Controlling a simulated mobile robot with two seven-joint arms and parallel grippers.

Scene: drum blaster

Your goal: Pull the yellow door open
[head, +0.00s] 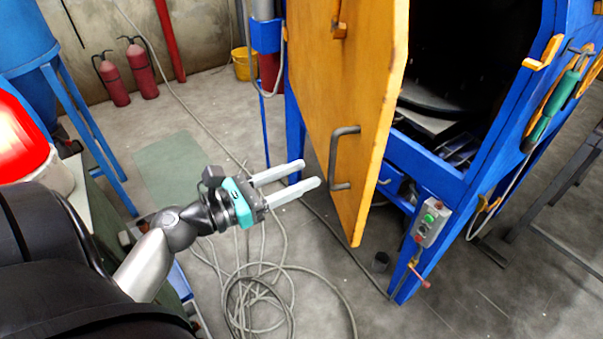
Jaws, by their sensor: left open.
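The yellow door (346,95) of the blue drum blaster stands ajar, swung out toward the left, with the dark inside of the machine showing to its right. A grey bar handle (336,160) is fixed upright on the door's outer face, near its lower free edge. My left gripper (304,178) is open and empty, its two pale fingers pointing right toward the handle. In the picture the fingertips are a little left of the handle and appear apart from it. My right gripper is not in view.
The blue machine frame (481,172) carries a control box (430,222) with a green button. Hoses (255,290) lie coiled on the floor below my left gripper. Two fire extinguishers (140,68) and a yellow bucket (242,63) stand at the back.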

